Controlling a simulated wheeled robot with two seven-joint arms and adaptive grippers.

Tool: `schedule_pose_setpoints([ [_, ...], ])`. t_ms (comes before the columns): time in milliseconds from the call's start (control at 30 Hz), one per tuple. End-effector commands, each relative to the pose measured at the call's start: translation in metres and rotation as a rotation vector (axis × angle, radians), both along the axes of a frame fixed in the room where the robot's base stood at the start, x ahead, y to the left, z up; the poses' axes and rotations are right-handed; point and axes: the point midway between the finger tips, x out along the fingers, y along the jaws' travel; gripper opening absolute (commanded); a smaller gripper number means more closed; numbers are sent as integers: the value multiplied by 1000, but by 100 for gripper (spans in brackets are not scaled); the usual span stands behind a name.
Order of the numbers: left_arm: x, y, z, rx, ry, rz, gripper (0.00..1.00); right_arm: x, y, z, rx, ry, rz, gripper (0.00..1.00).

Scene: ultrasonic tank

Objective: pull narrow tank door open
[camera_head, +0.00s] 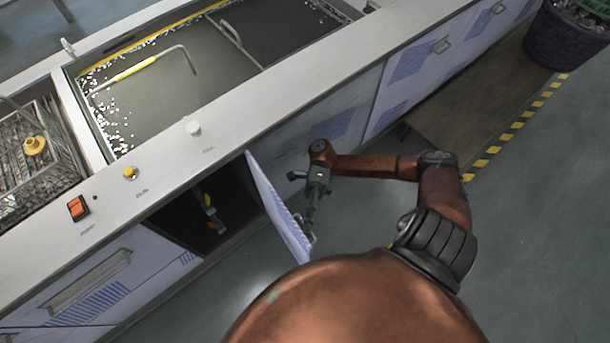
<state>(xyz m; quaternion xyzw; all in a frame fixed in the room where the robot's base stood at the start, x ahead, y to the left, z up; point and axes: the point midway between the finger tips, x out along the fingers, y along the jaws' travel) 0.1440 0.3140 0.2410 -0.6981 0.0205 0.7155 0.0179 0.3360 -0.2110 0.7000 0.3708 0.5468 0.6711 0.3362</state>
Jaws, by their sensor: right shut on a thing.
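The narrow tank door (279,212) is a pale panel with blue stripes on the front of the ultrasonic tank (290,105). It stands swung out from the tank front, and the dark compartment (208,217) behind it shows, with a small valve-like part (211,214) inside. My right gripper (309,228) is at the door's outer face near its free lower edge, shut on the door's handle, which is mostly hidden by the fingers. My left gripper is not in view.
A wire basket (35,150) stands on the tank top at the left. An orange switch (78,207) and a yellow knob (130,172) sit on the front ledge. A dark planter (565,38) stands at the upper right. The floor at right is clear.

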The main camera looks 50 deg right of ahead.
Motion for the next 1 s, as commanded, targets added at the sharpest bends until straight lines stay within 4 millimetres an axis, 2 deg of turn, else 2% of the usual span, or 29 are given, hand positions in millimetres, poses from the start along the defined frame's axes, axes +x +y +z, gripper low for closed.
schedule_pose_setpoints([
  [67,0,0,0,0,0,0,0,2,0,0,-1,0,-5,0],
  [100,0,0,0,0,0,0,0,2,0,0,-1,0,-5,7],
  [200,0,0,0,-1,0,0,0,2,0,0,-1,0,-4,14],
  [533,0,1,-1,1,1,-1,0,1,0,3,0,-1,0,14],
  [633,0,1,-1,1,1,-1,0,1,0,13,0,-2,1,14],
  [733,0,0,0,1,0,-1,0,1,0,32,4,-4,2,14],
  [767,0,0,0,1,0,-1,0,1,0,38,5,-4,2,17],
  [900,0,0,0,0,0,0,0,1,0,68,8,-9,4,54],
  [1000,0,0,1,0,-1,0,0,1,0,85,7,-10,4,78],
])
